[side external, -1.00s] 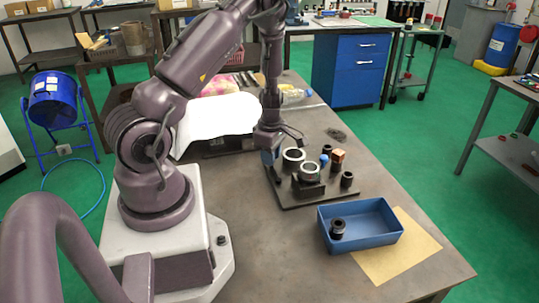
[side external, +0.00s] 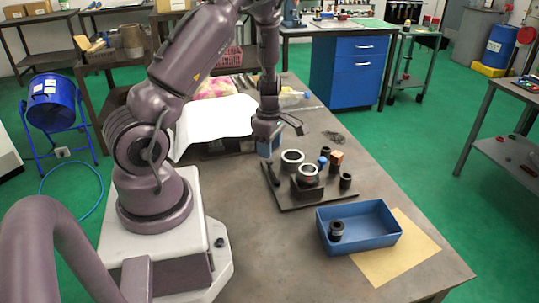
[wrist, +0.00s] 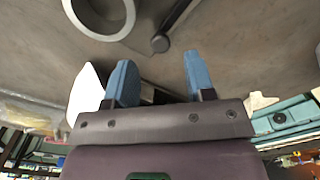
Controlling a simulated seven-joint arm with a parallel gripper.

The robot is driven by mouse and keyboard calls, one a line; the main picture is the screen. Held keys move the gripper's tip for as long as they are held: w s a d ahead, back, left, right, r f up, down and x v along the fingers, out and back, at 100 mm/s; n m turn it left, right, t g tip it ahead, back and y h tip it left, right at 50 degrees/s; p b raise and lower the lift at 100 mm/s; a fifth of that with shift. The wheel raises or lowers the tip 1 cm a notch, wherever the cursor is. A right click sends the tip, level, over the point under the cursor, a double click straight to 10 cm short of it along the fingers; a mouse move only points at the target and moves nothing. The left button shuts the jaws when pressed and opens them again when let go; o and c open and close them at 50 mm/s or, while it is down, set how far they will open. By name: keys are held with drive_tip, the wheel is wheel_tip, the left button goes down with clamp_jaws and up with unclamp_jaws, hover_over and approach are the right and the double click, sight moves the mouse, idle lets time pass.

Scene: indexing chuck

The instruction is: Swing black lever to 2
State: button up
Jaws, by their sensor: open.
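The chuck fixture is a dark base plate (side external: 318,194) on the bench, bearing a pale ring (side external: 292,157) and a second ring on a block (side external: 308,173). The black lever (side external: 271,174) lies at the plate's left side. In the wrist view, the lever (wrist: 178,20) shows as a dark bar with a round end, beside the pale ring (wrist: 128,20). My gripper (wrist: 160,68) is open and empty, its two blue fingers apart. In the side view, my gripper (side external: 268,150) hangs above the lever's far end, apart from it. No position numbers are readable.
A blue knob (side external: 322,161), a copper-coloured block (side external: 336,158) and a black cylinder (side external: 346,181) stand on the plate's right. A blue bin (side external: 375,236) with a black part (side external: 336,229) is in front. White cloth (side external: 210,122) lies behind. Bare bench is at the front left.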

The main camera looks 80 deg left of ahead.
wheel_tip(320, 180, up, 9)
idle(0.7)
drive_tip(key=s+d+r+m+t, duration=0.2)
drive_tip(key=s+d+r+m, duration=0.1)
drive_tip(key=d+r+m, duration=0.6)
drive_tip(key=s+d+r+m+t, duration=0.3)
drive_tip(key=d+r+m, duration=0.7)
drive_tip(key=d+m, duration=0.5)
drive_tip(key=s+m, duration=0.1)
drive_tip(key=m, duration=0.2)
drive_tip(key=shift+s+d+t, duration=0.2)
drive_tip(key=shift+d+t, duration=0.1)
drive_tip(key=shift+d, duration=0.1)
